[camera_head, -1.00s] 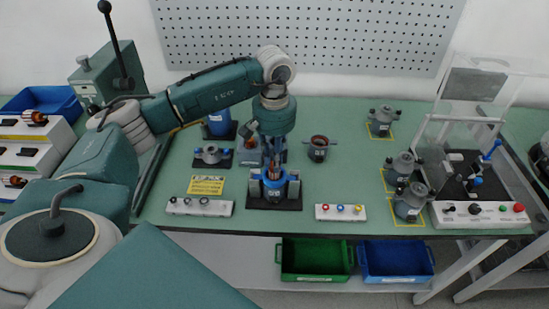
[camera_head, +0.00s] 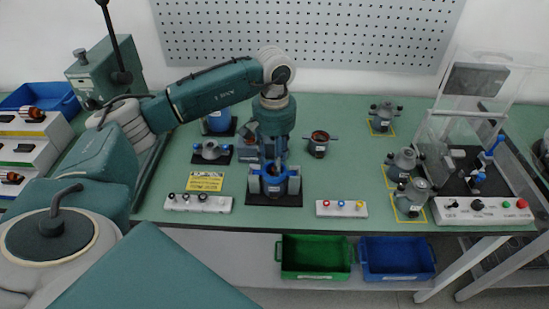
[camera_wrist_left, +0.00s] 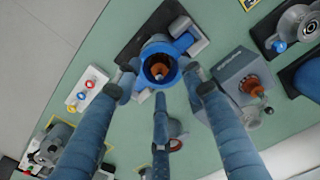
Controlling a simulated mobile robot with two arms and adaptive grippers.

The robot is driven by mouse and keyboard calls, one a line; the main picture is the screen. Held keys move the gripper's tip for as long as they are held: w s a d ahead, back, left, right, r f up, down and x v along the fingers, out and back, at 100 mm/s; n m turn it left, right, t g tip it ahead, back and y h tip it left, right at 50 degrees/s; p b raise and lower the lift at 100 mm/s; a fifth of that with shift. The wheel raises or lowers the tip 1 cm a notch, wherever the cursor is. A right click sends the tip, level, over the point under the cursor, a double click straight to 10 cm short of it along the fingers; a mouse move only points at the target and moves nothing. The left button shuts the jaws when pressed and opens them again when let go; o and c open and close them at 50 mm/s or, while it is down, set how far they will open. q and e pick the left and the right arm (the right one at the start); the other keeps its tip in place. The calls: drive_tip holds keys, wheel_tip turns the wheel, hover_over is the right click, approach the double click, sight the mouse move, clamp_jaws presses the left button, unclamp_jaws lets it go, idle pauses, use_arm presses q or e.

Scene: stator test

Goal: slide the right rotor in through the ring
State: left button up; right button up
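My left gripper (camera_head: 271,165) points down over the ring. The fingers partly hide the ring in the head view. My right gripper is not in view.
A grey box fixture (camera_wrist_left: 231,75) with a copper-coloured part stands close beside the gripper. A dark cup (camera_head: 319,145) stands to the right. Button blocks (camera_head: 342,208) and (camera_head: 198,203) labelled only by coloured or dark knobs flank the plate at the front.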

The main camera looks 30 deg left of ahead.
use_arm(q)
wheel_tip(320, 180, up, 12)
idle(0.6)
idle(0.6)
